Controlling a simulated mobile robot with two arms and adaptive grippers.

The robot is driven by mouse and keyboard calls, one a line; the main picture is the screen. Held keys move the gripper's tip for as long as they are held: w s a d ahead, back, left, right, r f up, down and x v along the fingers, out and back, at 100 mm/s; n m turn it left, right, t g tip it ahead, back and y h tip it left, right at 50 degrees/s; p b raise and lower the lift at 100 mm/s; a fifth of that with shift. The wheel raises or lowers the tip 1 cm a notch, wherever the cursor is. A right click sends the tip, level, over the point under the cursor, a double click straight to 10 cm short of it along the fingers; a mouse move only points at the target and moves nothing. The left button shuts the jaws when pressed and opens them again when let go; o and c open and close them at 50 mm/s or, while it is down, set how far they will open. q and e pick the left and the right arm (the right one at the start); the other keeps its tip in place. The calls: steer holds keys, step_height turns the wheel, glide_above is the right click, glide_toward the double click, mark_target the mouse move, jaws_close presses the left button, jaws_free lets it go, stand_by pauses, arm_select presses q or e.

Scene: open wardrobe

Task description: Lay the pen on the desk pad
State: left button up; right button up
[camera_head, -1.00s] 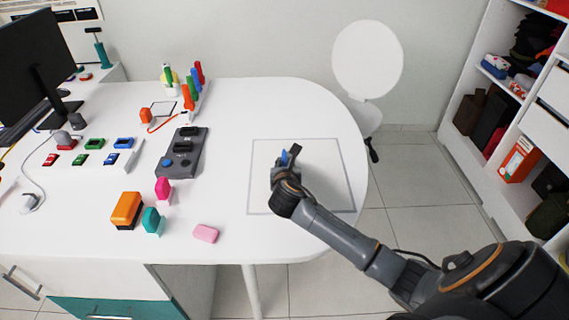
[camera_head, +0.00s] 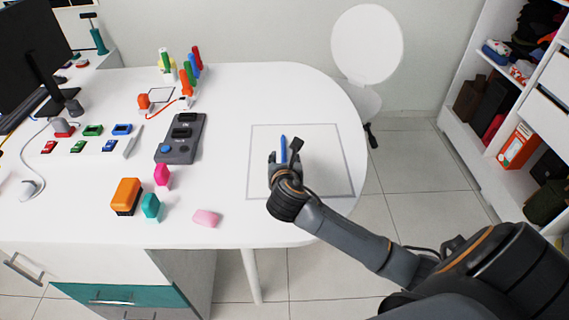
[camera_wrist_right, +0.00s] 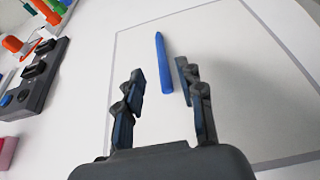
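The blue pen (camera_head: 283,148) lies inside the grey outline of the desk pad (camera_head: 322,130) on the white desk. My right gripper (camera_head: 286,160) is low over the pad at the pen's near end. In the right wrist view the pen (camera_wrist_right: 163,63) lies between and ahead of the two spread fingers of the gripper (camera_wrist_right: 160,85), with gaps on both sides. The fingers do not touch the pen there. The pad (camera_wrist_right: 222,28) shows around it. My left gripper is not in view.
A dark grey device (camera_head: 181,138) stands left of the pad. A pink eraser-like block (camera_head: 206,217), a teal block (camera_head: 150,205) and an orange block (camera_head: 126,195) are near the desk's front. Pens stand upright at the back. The pad's right part is clear.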

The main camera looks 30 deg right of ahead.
steer(key=v, duration=0.4)
steer(key=shift+s+a+r, duration=0.15)
steer(key=shift+s+r, duration=0.05)
steer(key=shift+s, duration=0.15)
steer(key=shift+f, duration=0.1)
